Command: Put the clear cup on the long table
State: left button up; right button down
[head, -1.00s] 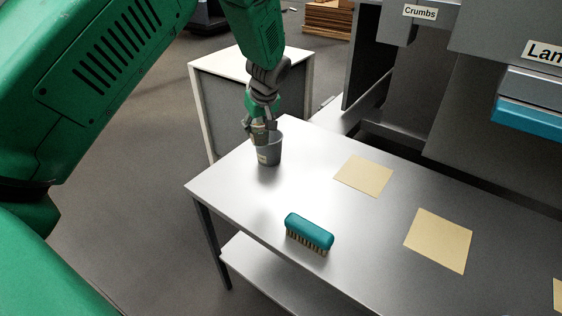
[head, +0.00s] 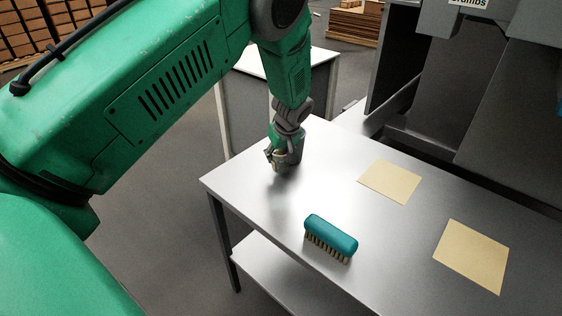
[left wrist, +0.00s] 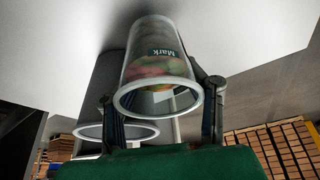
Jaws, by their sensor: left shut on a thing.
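The clear cup (left wrist: 160,72) shows in the left wrist view, with a "Mark" label and blurred red, yellow and green contents. My left gripper (left wrist: 163,112) has a finger on each side of it and is shut on it. In the head view my left gripper (head: 276,160) is low over the far left end of the long table (head: 270,205). The clear cup is hard to make out there, and I cannot tell whether it touches the table. A grey cup (left wrist: 88,131) is beside it in the left wrist view. My right gripper is not in view.
A teal brush (head: 331,236) lies near the table's front edge. Two tan sheets, one farther back (head: 390,181) and one nearer right (head: 472,256), lie on the table. A grey machine (head: 445,100) stands behind. A white-topped cabinet (head: 325,75) is beyond the far end.

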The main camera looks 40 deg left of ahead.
pick_arm(q)
jog(key=shift+f, duration=1.25)
grip_shut()
jog(key=shift+d+r, duration=0.2)
jog(key=shift+d, duration=0.55)
jog(key=shift+d+f, duration=0.1)
jog(key=o, duration=1.4)
grip_release()
jog(key=shift+a+f, duration=0.1)
jog(key=shift+a, duration=0.7)
jog(key=shift+d+r, duration=0.15)
jog(key=shift+r, duration=0.15)
jog(key=shift+p+v, duration=0.5)
jog(key=shift+v, duration=5.35)
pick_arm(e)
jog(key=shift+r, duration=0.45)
